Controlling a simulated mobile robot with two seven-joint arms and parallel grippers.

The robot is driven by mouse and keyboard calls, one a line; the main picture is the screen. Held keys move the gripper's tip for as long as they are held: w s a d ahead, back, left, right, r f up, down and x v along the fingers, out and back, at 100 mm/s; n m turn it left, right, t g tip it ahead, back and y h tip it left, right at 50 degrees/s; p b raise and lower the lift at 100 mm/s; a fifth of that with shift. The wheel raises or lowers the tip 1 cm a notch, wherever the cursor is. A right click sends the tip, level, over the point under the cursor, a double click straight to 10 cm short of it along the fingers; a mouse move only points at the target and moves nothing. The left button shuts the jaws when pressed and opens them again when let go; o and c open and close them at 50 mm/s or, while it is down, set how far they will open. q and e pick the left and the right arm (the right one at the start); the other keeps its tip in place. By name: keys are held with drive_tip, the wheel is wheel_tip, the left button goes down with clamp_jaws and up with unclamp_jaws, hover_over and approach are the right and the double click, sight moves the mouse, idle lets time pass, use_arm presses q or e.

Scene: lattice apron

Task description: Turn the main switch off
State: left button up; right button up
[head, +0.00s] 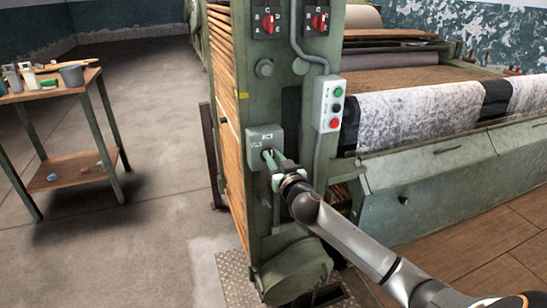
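A grey-green switch box (264,136) with small labels is mounted on the front of the green machine column (262,85). My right gripper (270,158) reaches up from the lower right to the lower part of this box. Its fingers overlap a pale green part there, and I cannot tell whether they touch or grip it. The switch's handle and its position are hidden or too small to read. Higher up are two red rotary switches, a left one (267,21) and a right one (318,21), on dark plates. My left gripper is not in view.
A push-button box (330,103) with green, white and red buttons hangs right of the column, its conduit running upward. The machine's rollers and white patterned cloth (415,112) extend right. A wooden table (50,93) with tools stands left. Open floor (150,110) lies between.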

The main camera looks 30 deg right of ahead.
clamp_jaws()
idle(0.3)
drive_tip(key=shift+a+n, duration=0.1)
drive_tip(key=shift+n, duration=0.4)
drive_tip(key=shift+w+a+f+n+p, duration=0.1)
drive_tip(key=shift+a+f+n+p, duration=0.45)
drive_tip(key=shift+n, duration=2.25)
drive_tip(key=shift+w+n+p, duration=0.1)
drive_tip(key=shift+n+p, duration=0.85)
drive_tip(key=shift+n, duration=1.85)
drive_tip(key=shift+a+f+n+p, duration=0.3)
drive_tip(key=shift+n+p, duration=0.45)
drive_tip(key=shift+n, duration=2.35)
drive_tip(key=shift+o, duration=2.2)
unclamp_jaws()
